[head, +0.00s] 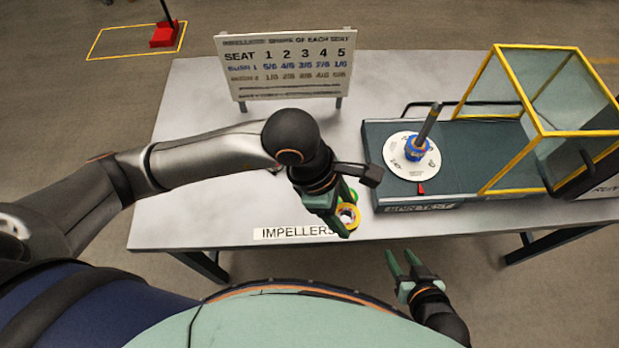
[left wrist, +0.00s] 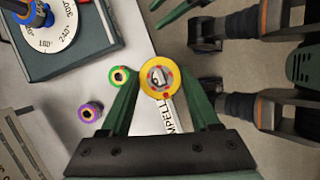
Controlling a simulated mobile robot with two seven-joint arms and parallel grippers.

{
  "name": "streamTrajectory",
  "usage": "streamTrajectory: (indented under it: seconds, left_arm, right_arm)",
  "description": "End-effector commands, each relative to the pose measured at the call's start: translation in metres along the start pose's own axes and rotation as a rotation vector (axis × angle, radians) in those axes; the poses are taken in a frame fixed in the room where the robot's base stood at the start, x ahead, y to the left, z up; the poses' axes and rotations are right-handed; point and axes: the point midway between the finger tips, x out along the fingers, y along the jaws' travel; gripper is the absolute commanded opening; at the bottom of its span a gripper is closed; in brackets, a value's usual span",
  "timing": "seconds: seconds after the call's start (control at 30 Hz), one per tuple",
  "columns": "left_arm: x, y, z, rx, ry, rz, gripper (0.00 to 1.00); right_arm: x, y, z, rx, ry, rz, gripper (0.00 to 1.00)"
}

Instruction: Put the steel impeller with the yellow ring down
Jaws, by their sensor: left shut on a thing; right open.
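The steel impeller with the yellow ring (left wrist: 159,64) is between the fingertips of my left gripper (left wrist: 160,78), which is shut on it. In the head view the yellow ring (head: 349,212) shows partly behind the fingers of my left gripper (head: 343,218), by the table's front edge, right of the IMPELLERS label (head: 290,232). I cannot tell whether it touches the table. My right gripper (head: 397,264) is open and empty, in front of the table edge.
A green-ringed impeller (left wrist: 119,76) and a purple-ringed one (left wrist: 90,111) stand close by on the table. The spin test stand (head: 376,150) with its dial (head: 399,165) and upright shaft (head: 430,122) is on the right. A seat chart (head: 288,65) stands at the back. The table's left part is clear.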

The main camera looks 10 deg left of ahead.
Motion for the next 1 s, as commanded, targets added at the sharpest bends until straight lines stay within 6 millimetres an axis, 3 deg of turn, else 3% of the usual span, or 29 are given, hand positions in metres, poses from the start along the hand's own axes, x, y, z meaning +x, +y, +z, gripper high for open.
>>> streamTrajectory:
  seconds: [0.3, 0.5, 0.77, 1.0]
  left_arm:
    - [0.007, 0.044, -0.077, -0.008, 0.006, 0.000, 0.00]
    - [0.032, 0.059, -0.110, -0.004, 0.002, 0.000, 0.00]
    - [0.044, 0.067, -0.129, -0.001, 0.001, -0.001, 0.00]
    - [0.072, 0.068, -0.142, 0.000, -0.001, -0.001, 0.00]
  right_arm:
    - [-0.002, 0.005, -0.004, -0.001, 0.005, 0.011, 0.45]
    - [0.000, 0.006, 0.000, 0.000, 0.003, 0.011, 0.45]
    - [0.002, 0.003, 0.002, 0.000, -0.001, 0.004, 0.45]
    - [0.004, -0.002, 0.005, -0.001, -0.007, -0.006, 0.45]
